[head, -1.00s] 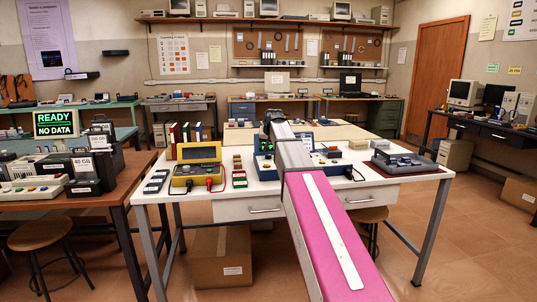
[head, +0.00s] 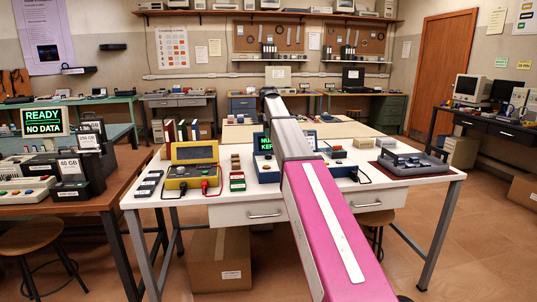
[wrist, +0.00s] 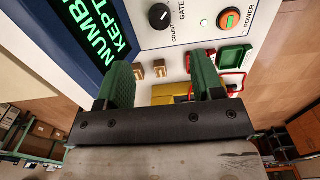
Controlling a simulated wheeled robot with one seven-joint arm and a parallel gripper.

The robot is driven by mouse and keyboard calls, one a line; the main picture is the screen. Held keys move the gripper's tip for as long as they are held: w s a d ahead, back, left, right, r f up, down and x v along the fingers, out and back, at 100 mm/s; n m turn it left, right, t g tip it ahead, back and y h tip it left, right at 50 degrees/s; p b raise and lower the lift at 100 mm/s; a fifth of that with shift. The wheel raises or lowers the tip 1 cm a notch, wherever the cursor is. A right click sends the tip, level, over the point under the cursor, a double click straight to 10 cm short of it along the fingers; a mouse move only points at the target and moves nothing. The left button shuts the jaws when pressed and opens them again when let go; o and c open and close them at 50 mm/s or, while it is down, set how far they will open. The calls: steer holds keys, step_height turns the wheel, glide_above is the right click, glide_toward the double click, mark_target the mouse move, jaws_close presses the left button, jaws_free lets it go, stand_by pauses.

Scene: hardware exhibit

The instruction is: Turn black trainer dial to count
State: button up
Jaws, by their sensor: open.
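The trainer (head: 268,174) is a blue case with a pale panel on the white table, partly hidden behind my arm in the head view. In the wrist view its black dial (wrist: 160,17) is a round knob with a small white mark, near the top of the picture. The labels COUNT and GATE stand beside it; I cannot tell for sure which one the mark faces. The green-lettered display (wrist: 95,30) reads NUMBER KEPT. My gripper (wrist: 163,80) is open and empty, its green fingers below the dial in the picture and apart from it.
A yellow meter (head: 193,170) stands left of the trainer, and a grey tray (head: 412,163) to the right.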

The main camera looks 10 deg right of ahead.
mark_target(268, 155)
step_height(268, 155, down, 11)
steer(key=shift+r, duration=0.15)
stand_by(0.4)
steer(key=c, duration=0.9)
